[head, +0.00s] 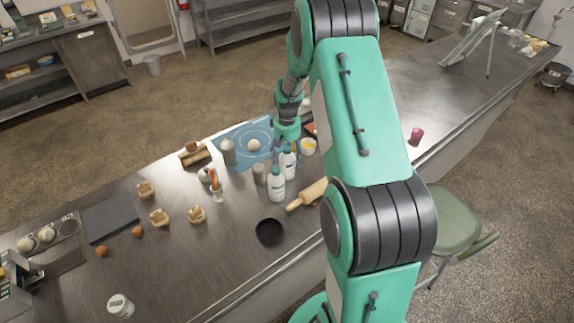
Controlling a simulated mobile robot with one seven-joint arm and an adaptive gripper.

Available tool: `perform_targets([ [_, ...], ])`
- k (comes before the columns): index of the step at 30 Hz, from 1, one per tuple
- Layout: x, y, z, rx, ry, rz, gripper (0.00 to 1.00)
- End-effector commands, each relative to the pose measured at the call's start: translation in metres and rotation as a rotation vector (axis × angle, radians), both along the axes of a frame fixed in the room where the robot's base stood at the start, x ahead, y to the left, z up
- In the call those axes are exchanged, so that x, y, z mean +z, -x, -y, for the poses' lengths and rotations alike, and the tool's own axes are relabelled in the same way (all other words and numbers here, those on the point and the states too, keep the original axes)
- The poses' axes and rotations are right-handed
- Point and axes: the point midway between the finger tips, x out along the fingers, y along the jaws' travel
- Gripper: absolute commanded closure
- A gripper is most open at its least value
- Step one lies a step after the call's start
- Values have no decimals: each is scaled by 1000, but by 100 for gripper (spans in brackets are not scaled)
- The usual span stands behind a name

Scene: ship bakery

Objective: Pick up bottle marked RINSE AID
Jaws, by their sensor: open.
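Two white bottles with green labels stand upright on the steel counter (180,240), a nearer one (277,184) and one just behind it to the right (288,164). The label print is too small to read, so I cannot tell which one says RINSE AID. My gripper (287,148) points down close above the rear bottle. Its fingers are small and partly lost against the things behind them. It is open, and I see nothing held in it. I cannot tell whether it touches the rear bottle's top.
A grey canister (260,174) stands close left of the bottles. A rolling pin (307,194) lies to their right and a black bowl (270,232) in front. A blue mat (231,137) with a dough ball (253,145) lies behind. A yellow-filled cup (308,147) stands right.

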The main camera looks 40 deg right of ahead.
Motion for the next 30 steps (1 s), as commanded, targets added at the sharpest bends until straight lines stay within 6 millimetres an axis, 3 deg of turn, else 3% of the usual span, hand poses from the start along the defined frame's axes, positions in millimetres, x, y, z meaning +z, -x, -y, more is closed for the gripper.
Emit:
perform_targets([
  [6, -15, 0, 0, 0, 0, 0, 28],
  [22, -16, 0, 0, 0, 0, 0, 28],
  [30, -16, 0, 0, 0, 0, -1, 80],
])
